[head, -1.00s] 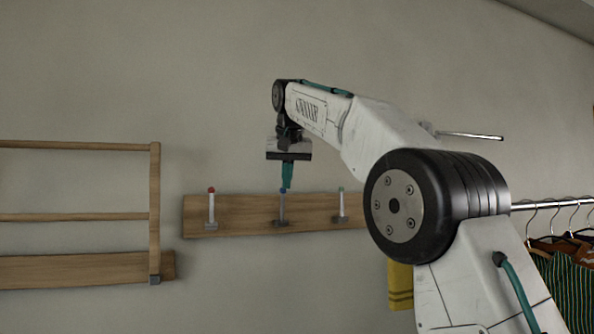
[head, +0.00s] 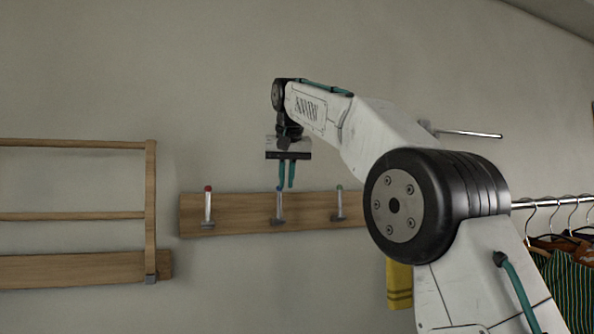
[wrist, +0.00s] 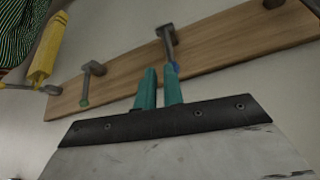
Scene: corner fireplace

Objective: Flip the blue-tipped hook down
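The blue-tipped hook (head: 279,209) stands upright in the middle of the wooden hook board (head: 240,214), its blue tip above its grey mount. My gripper (head: 286,186) points down just above the tip, with a narrow gap between its two teal fingers. In the wrist view my gripper (wrist: 158,72) shows the same gap, and nothing is held. There the blue-tipped hook (wrist: 169,48) has its tip beside the end of the right-hand finger. I cannot tell whether they touch.
A red-tipped hook (head: 208,208) and a green-tipped hook (head: 339,206) stand upright on either side. A wooden rack (head: 151,210) is on the wall at left. A yellow cloth (head: 399,284) hangs below right, near clothes on a rail (head: 562,200).

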